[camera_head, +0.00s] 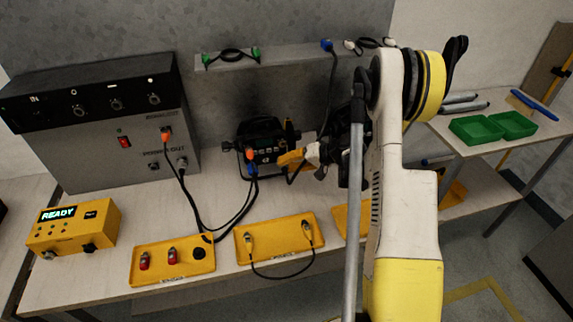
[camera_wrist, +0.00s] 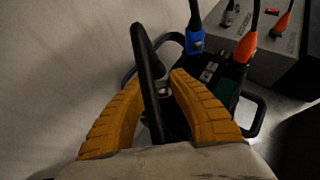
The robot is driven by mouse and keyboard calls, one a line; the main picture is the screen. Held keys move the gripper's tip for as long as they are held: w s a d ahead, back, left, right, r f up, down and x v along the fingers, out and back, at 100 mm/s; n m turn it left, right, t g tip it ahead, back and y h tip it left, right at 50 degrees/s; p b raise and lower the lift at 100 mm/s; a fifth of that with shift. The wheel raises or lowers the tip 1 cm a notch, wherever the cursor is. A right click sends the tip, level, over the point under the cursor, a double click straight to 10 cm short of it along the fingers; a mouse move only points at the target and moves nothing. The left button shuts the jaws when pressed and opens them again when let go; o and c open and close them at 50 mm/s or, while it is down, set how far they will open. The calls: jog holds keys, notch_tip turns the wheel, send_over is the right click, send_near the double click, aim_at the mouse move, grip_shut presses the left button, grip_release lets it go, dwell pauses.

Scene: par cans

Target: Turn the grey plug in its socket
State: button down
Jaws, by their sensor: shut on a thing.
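My gripper (camera_head: 289,158) has its orange fingers at the right side of the black par can (camera_head: 262,137). In the wrist view my gripper (camera_wrist: 160,85) is shut on the grey plug (camera_wrist: 163,84), which shows only in part between the fingers with a thick black cable (camera_wrist: 143,55) rising from it. The plug's lower end and its socket are hidden by the fingers, so I cannot tell how it is seated or turned. A blue plug (camera_wrist: 195,42) and an orange plug (camera_wrist: 246,47) stand in the par can close by.
A power box (camera_head: 120,135) with an orange and a grey connector stands at left. Black cables run across the table toward the par can. Yellow trays (camera_head: 190,277) and a tester reading READY (camera_head: 74,224) lie in front. A grey rail (camera_head: 290,54) holds cables above.

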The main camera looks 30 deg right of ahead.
jog(key=c, duration=1.2)
grip_release()
jog(key=shift+w+a, duration=0.1)
jog(key=v, duration=1.2)
jog(key=s+a+r+n+g+h, duration=0.25)
jog(key=a+r, duration=0.65)
jog(key=a, duration=0.5)
jog(key=s+a+r+n+h, duration=0.1)
jog(key=s+a+r+h, duration=0.1)
jog(key=s+a, duration=0.3)
jog(key=s+a+r+n+h+b, duration=0.1)
jog(key=s+a, duration=0.4)
jog(key=s, duration=0.6)
jog(key=shift+s+a+r+n+t+h, duration=0.35)
jog(key=shift+r+n+t+h, duration=0.15)
jog(key=shift+r+n, duration=0.35)
